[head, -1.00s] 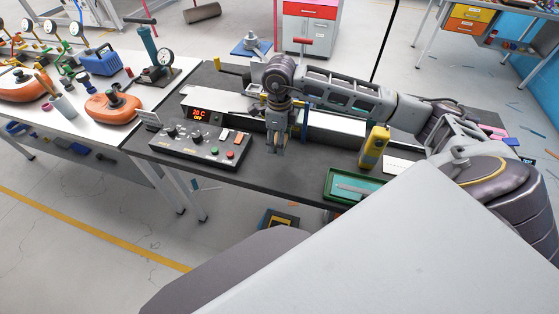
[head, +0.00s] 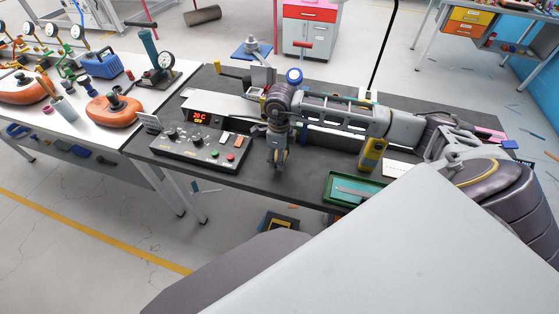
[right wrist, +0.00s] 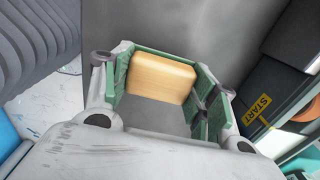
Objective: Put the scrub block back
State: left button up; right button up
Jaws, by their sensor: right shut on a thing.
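The scrub block (right wrist: 160,78) shows in the right wrist view as a tan, wood-coloured block between green-padded fingers. My right gripper (right wrist: 158,95) is shut on it. In the head view my right gripper (head: 278,160) points down over the dark bench, just right of the control panel; the block is hard to make out there. I cannot tell how high it is above the bench. My left gripper is not in view.
The control panel (head: 200,146) with knobs and buttons lies left of the gripper. A green tray (head: 330,196) with a tool in it and a yellow device (head: 372,155) are to the right. An orange inflatable (head: 112,112) lies on the white table. Bare bench (head: 255,184) lies in front.

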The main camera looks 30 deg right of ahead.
notch_tip(320, 180, down, 2)
jog(key=shift+f, duration=0.5)
jog(key=o, duration=0.9)
jog(key=shift+c, duration=0.2)
jog(key=shift+o, duration=0.7)
jog(key=shift+r, duration=0.85)
notch_tip(320, 180, up, 5)
jog(key=shift+f, duration=0.1)
notch_tip(320, 180, up, 4)
jog(key=shift+r+b, duration=0.2)
jog(key=shift+b, duration=0.15)
jog(key=shift+r, duration=0.7)
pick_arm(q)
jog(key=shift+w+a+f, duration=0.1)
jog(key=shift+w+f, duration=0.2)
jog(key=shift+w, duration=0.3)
